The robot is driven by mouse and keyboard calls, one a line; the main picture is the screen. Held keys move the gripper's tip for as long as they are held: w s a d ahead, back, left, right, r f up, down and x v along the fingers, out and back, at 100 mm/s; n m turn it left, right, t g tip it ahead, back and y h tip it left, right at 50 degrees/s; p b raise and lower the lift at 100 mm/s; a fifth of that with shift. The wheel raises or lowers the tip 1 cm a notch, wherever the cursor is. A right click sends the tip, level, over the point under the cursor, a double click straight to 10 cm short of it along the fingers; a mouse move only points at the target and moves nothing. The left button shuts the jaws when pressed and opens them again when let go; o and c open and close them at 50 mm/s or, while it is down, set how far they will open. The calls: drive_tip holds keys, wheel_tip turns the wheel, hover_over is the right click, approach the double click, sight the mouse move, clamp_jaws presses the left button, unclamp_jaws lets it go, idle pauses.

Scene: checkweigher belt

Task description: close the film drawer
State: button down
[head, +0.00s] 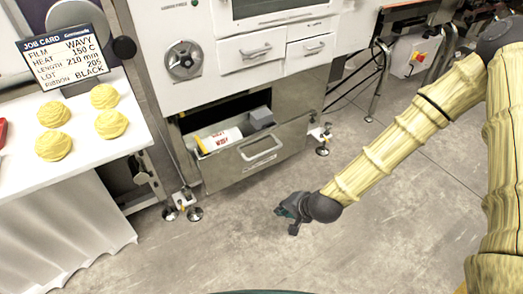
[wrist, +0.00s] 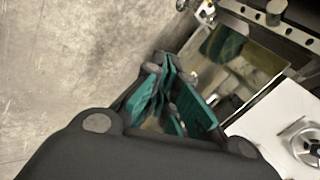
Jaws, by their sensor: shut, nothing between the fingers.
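The film drawer (head: 257,158) is at the bottom of the white machine in the head view, pulled open, with a metal front and a bar handle (head: 263,148). A white roll with a yellow end (head: 219,139) and a grey block (head: 261,118) lie inside it. My gripper (head: 287,214) is shut and empty, low over the floor, in front of the drawer and apart from it. In the wrist view its teal fingers (wrist: 170,95) show close together, with metal machine surfaces beyond them.
Two smaller drawers (head: 258,50) above are shut. A white-clothed table (head: 85,150) with yellow nests and a job card (head: 63,58) stands at the left. Machine feet (head: 183,205) rest on the floor. The concrete floor before the drawer (head: 230,240) is clear.

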drive_tip(key=w+a+r+m+t+y+b, duration=0.1)
drive_tip(key=w+r+m+t+b, duration=0.3)
drive_tip(key=w, duration=0.6)
drive_tip(key=b, duration=0.3)
approach(258, 138)
drive_tip(key=shift+t, duration=0.3)
drive_tip(key=x, duration=0.1)
drive_tip(key=b+x, duration=0.1)
drive_tip(key=x, duration=0.1)
drive_tip(key=f+b+x, duration=0.1)
drive_tip(key=x, duration=0.1)
drive_tip(key=shift+s+f, duration=0.1)
drive_tip(key=shift+s, duration=0.15)
drive_tip(key=shift+w+a, duration=0.45)
drive_tip(key=shift+w, duration=0.2)
